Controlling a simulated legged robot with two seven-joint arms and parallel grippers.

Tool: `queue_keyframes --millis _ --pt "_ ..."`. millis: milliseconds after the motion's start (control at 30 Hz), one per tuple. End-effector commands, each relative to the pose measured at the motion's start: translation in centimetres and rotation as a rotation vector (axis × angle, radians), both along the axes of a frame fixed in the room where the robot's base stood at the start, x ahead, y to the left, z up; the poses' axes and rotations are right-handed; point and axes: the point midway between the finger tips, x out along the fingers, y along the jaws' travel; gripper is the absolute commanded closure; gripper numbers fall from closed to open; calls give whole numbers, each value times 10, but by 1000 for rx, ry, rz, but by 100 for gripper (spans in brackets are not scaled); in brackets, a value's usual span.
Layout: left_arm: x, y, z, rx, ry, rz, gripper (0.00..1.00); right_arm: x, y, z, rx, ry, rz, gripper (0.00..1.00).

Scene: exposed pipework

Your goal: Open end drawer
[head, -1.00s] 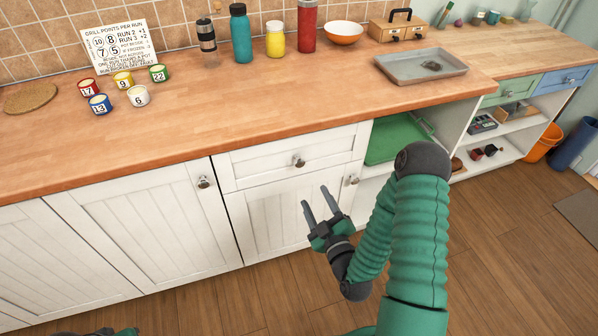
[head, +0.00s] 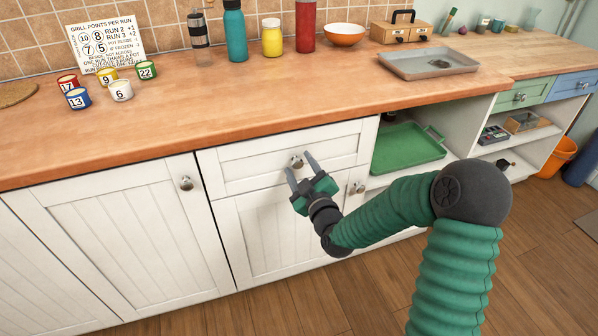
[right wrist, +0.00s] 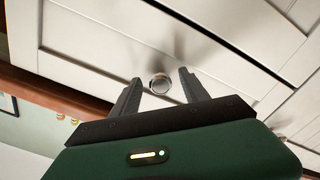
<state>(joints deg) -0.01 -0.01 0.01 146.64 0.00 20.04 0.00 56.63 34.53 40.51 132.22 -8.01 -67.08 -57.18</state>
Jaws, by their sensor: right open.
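A white drawer (head: 245,166) with a round metal knob (head: 296,161) is closed under the wooden counter, the last white drawer front before the open shelves. My right gripper (head: 298,163) is open in front of it, with one finger on each side of the knob. In the right wrist view the knob (right wrist: 160,84) shows between the open fingertips (right wrist: 159,77), with a gap on both sides. A green drawer (head: 521,95) and a blue drawer (head: 574,84) at the far right are also closed. My left gripper is out of view.
White cabinet doors with knobs, one at the left (head: 186,184), flank and sit below the drawer. A green tray (head: 408,150) lies on the open shelf to the right. The counter (head: 250,110) holds cups, bottles, a bowl and a grey tray (head: 428,63). The floor in front is clear.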

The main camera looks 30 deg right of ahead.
Motion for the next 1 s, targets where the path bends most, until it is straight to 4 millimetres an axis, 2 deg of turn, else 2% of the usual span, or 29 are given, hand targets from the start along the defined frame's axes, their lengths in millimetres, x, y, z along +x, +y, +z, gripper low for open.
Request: queue_keyframes --millis 100,333,733,1000 --pt "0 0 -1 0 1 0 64 8 -1 0 -1 0 1 47" --pt "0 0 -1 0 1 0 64 9 -2 0 -1 0 1 47" --pt "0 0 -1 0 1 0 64 9 -2 0 -1 1 1 98" --pt "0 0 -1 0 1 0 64 9 -2 -1 0 2 1 100"
